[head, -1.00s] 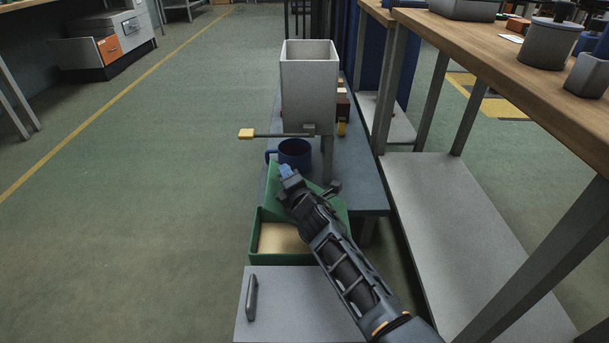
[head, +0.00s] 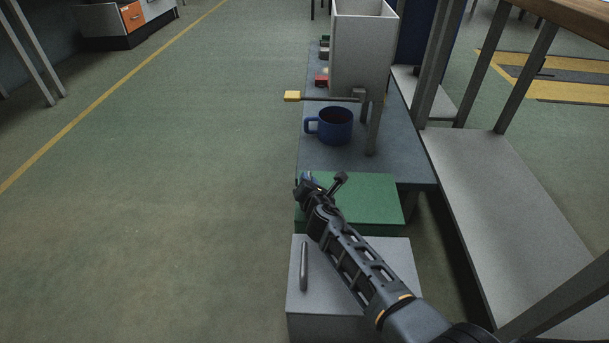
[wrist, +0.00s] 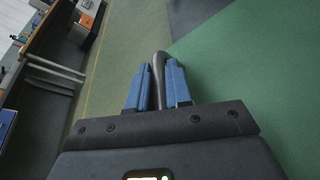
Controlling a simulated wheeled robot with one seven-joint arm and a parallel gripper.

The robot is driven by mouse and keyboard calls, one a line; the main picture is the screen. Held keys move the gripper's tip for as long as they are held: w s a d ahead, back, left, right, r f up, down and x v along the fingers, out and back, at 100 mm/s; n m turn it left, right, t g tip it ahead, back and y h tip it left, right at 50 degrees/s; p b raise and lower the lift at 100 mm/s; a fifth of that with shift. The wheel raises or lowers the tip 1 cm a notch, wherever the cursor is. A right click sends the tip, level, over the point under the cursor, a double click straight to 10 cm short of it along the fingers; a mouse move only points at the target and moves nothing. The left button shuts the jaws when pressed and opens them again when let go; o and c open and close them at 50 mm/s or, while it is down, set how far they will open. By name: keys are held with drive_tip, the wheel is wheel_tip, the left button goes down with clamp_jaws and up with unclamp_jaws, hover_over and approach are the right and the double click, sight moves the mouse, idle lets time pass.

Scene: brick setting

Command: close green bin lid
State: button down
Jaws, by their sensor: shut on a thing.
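The green bin sits at the near end of a low grey-blue bench. Its green lid (head: 365,197) lies flat over the bin in the head view, and the inside is hidden. The lid fills the right of the wrist view (wrist: 250,70). My gripper (head: 307,180) is at the lid's left edge. In the wrist view its blue fingers (wrist: 157,88) are shut on a dark grey curved handle (wrist: 160,66) at the edge of the lid. Whether the lid is fully seated is hard to tell.
A blue mug (head: 336,126) stands on the bench (head: 330,165) behind the bin. Beyond it is a grey hopper (head: 362,50) with a yellow-tipped lever (head: 292,96). A grey box with a handle (head: 304,265) is in front. The floor to the left is clear.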

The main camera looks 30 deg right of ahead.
drive_tip(key=shift+f, duration=0.25)
drive_tip(key=c, duration=1.1)
unclamp_jaws()
drive_tip(key=p+v, duration=0.3)
drive_tip(key=v, duration=0.3)
drive_tip(key=shift+s+a+r, duration=0.1)
drive_tip(key=shift+s+r, duration=0.05)
drive_tip(key=shift+s, duration=0.05)
drive_tip(key=shift+s+a+r+p, duration=0.1)
drive_tip(key=shift+s+a+p, duration=0.15)
drive_tip(key=shift+s+p, duration=0.25)
drive_tip(key=shift+r, duration=0.1)
